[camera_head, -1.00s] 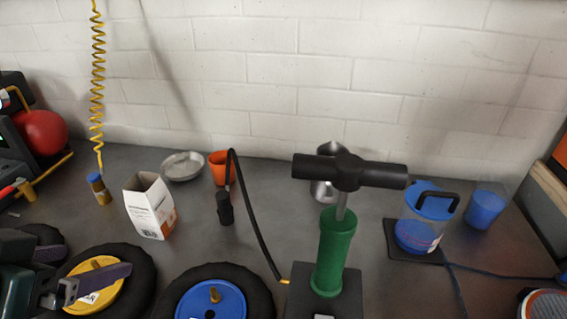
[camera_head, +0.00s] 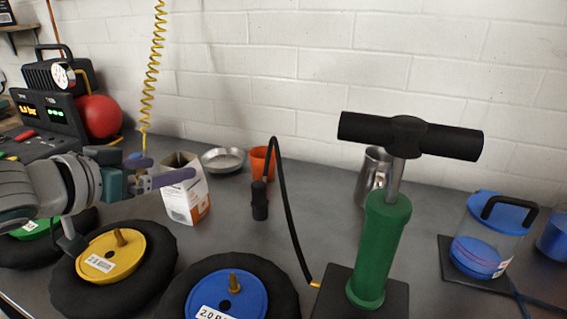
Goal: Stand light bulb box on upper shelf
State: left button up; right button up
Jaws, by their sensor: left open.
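The light bulb box (camera_head: 187,201), white with orange at its lower side, stands upright on the dark workbench in the left middle, its top seemingly open. My left gripper (camera_head: 171,168) comes in from the left with its purple fingers apart. It is just left of and in front of the box's upper part and hides some of it. I cannot tell whether a finger touches the box. A small piece of wooden shelf (camera_head: 22,27) shows on the wall at the top left; I cannot tell whether it is the upper shelf. My right gripper is not in view.
Wheels with yellow (camera_head: 112,256) and blue (camera_head: 222,295) hubs lie in front of the box. A metal dish (camera_head: 222,158) and an orange cup (camera_head: 262,161) are behind it. A green hand pump (camera_head: 380,250) with a black hose stands to the right.

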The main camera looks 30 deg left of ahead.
aim_at(179, 165)
pick_arm(q)
jog(key=b+x, duration=0.1)
jog(key=x, duration=0.3)
jog(key=shift+w+f, duration=0.1)
jog(key=shift+w, duration=0.3)
grip_shut()
dwell(0.5)
